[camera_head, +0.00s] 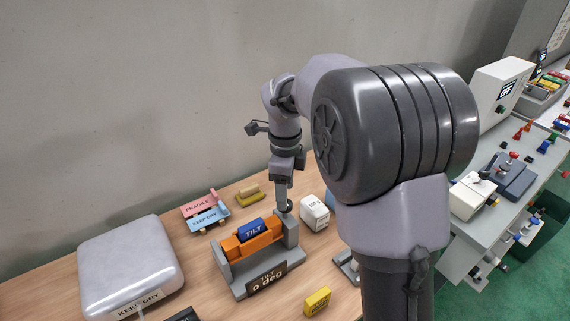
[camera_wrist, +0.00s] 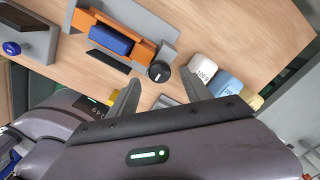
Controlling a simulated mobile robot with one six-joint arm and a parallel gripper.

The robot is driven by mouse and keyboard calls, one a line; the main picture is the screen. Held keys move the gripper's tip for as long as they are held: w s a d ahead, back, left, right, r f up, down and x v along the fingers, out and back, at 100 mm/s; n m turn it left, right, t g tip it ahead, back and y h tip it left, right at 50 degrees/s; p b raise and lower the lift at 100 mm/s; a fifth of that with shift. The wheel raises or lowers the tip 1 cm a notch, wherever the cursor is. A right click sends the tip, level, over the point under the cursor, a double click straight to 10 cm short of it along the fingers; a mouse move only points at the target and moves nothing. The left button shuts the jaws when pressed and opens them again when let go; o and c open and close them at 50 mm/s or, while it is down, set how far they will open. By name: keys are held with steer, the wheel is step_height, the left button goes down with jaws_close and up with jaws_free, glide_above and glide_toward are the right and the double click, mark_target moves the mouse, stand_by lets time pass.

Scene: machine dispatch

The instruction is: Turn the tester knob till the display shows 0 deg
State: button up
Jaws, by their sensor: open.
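The tilt tester (camera_head: 233,281) is a grey frame on the wooden table, holding an orange cradle (camera_head: 262,241) with a blue block (camera_head: 250,231) marked TILT. Its dark display (camera_head: 267,281) reads "0 deg". The round black knob (camera_wrist: 159,71) with a light mark sits at the tester's end in the wrist view; it also shows at the right post in the head view (camera_head: 286,207). My gripper (camera_wrist: 160,80) is open, its two fingers apart on either side of the knob in the picture. I cannot tell whether they touch it. In the head view my gripper (camera_head: 284,192) is right above the post.
A white weight block (camera_head: 314,212) stands right of the tester, and a yellow block (camera_head: 317,301) lies in front. A large grey-white box (camera_head: 130,265) is at left. A second bench (camera_head: 480,235) is at right.

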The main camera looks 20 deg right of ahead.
step_height(320, 180, up, 14)
steer(key=p, duration=0.3)
steer(key=shift+p, duration=0.4)
steer(key=s+a+f+n+t+b, duration=0.1)
steer(key=s+f+n+t+b, duration=0.1)
steer(key=s+f+n+b, duration=0.2)
steer(key=s+a+f+n+t+y+b, duration=0.1)
steer(key=s+f+n+b, duration=0.3)
steer(key=s+n, duration=0.4)
steer(key=s+a+f+n+t+y+b, duration=0.1)
steer(key=s+a+f+n+t+b, duration=0.1)
steer(key=s+f+n+b, duration=0.2)
steer(key=s+n, duration=0.3)
steer(key=s, duration=0.5)
steer(key=shift+s+a+t, duration=0.25)
steer(key=shift+t, duration=0.15)
steer(key=shift+f, duration=0.1)
